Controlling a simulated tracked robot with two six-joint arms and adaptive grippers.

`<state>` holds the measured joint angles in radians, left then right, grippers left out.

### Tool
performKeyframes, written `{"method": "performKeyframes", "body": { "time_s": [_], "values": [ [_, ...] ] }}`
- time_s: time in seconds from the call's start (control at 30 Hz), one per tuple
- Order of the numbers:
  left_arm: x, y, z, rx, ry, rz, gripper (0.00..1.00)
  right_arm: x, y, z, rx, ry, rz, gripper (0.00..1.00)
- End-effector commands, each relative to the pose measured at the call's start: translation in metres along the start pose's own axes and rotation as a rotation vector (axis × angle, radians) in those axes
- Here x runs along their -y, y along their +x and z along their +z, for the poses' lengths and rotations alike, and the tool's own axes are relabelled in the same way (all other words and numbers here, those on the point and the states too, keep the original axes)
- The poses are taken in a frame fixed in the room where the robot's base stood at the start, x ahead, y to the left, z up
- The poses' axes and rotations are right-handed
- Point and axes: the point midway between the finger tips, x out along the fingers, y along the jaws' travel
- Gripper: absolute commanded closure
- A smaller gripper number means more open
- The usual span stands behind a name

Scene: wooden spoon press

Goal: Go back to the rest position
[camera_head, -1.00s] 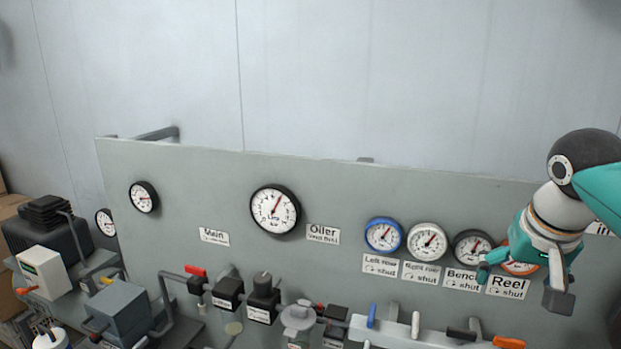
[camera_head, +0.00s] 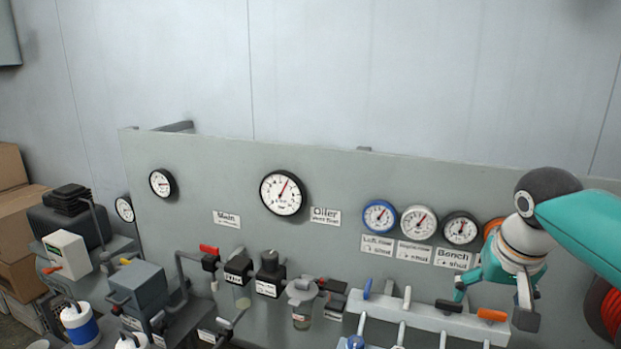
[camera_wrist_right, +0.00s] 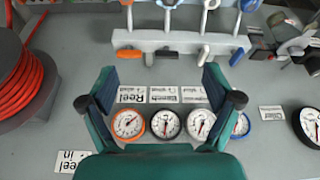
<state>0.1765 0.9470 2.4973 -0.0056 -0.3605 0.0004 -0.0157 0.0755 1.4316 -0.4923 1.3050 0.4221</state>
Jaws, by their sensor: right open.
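My right gripper (camera_head: 492,302) is in front of the grey panel (camera_head: 340,180) at the right in the head view, with its fingers apart and nothing between them. It hides part of the orange-rimmed gauge (camera_head: 489,228) and the Reel label. In the wrist view the open fingers of the same gripper (camera_wrist_right: 160,90) frame the orange gauge (camera_wrist_right: 128,124) and the black gauge (camera_wrist_right: 166,124). Near the fingers is the manifold (camera_head: 430,318) with blue, white, black and orange (camera_head: 492,315) levers. My left gripper does not show.
A blue gauge (camera_head: 380,216) and a white gauge (camera_head: 418,222) are left of the gripper. A red hose reel (camera_head: 612,312) stands at the far right. Filter and oiler units (camera_head: 302,300) and cardboard boxes (camera_head: 20,210) are at the left. The wall above the panel is clear.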

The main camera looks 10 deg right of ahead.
Motion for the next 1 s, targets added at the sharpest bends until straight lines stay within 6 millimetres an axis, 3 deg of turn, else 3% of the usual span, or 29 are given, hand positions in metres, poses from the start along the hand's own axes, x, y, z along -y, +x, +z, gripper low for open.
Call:
{"method": "performKeyframes", "body": {
  "time_s": [0.27,0.37,0.43,0.57,0.7,0.83,1.0],
  "values": [
    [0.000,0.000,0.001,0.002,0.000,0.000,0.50,0.050,0.087,0.015,0.065,-0.117,-0.075,0.10],
    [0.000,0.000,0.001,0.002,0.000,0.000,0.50,0.076,0.134,0.033,0.102,-0.166,-0.122,0.10],
    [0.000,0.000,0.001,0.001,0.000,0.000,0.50,0.096,0.174,0.055,0.139,-0.200,-0.166,0.10],
    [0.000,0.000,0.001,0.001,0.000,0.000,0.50,0.130,0.248,0.114,0.210,-0.241,-0.257,0.10],
    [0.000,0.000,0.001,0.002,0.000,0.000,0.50,0.154,0.312,0.195,0.283,-0.245,-0.340,0.10],
    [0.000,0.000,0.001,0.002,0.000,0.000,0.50,0.160,0.347,0.268,0.335,-0.222,-0.383,0.10],
    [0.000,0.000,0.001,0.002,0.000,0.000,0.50,0.155,0.367,0.346,0.382,-0.188,-0.395,0.10]
  ]
}}
